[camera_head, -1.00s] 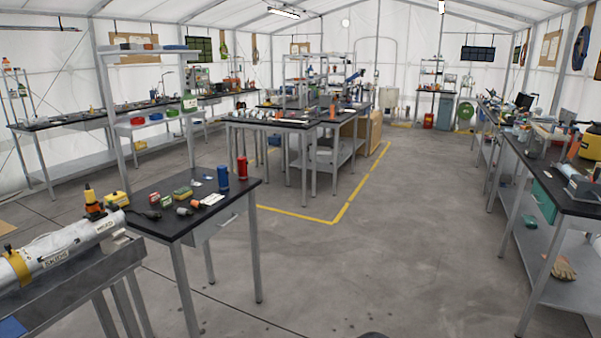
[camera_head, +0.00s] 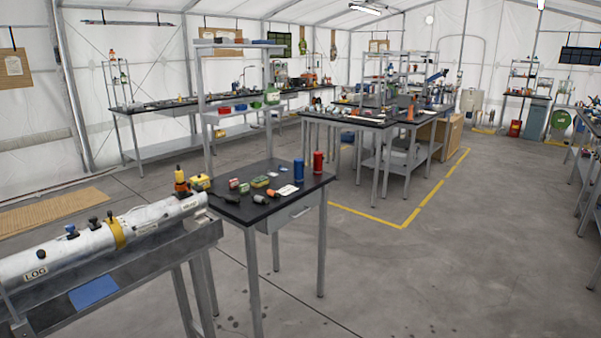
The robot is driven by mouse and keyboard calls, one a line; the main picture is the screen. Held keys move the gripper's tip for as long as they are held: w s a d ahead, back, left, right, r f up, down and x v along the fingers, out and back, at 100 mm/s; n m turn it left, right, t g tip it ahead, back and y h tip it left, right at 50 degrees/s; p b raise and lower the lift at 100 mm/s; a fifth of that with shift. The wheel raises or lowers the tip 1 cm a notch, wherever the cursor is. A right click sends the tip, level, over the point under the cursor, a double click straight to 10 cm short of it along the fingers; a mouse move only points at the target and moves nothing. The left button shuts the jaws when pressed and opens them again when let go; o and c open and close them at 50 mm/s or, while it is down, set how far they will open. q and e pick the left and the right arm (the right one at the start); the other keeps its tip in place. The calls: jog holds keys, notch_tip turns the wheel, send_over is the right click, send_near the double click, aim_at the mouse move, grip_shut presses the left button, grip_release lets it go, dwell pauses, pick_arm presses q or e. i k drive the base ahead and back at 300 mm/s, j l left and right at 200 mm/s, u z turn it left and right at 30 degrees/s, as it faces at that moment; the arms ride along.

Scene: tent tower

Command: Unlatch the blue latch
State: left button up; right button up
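A long white cylinder (camera_head: 88,246) lies on a grey metal stand (camera_head: 150,262) at the lower left. It has a yellow band (camera_head: 117,232), a "LOG" label (camera_head: 36,273) and several dark knobs or latches on top. One small fitting on top (camera_head: 71,231) looks dark blue, but it is too small to tell whether it is the blue latch or how it is set. A blue patch (camera_head: 93,291) shows on the front of the stand. Neither of my grippers is in view.
A black-topped table (camera_head: 262,211) with small items, a blue canister (camera_head: 298,172) and a red canister (camera_head: 318,163) stands just right of the stand. A tan mat (camera_head: 55,213) lies on the floor behind the cylinder. The grey floor (camera_head: 420,270) at the right is open.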

aim_at(70, 227)
jog(key=u, duration=1.45)
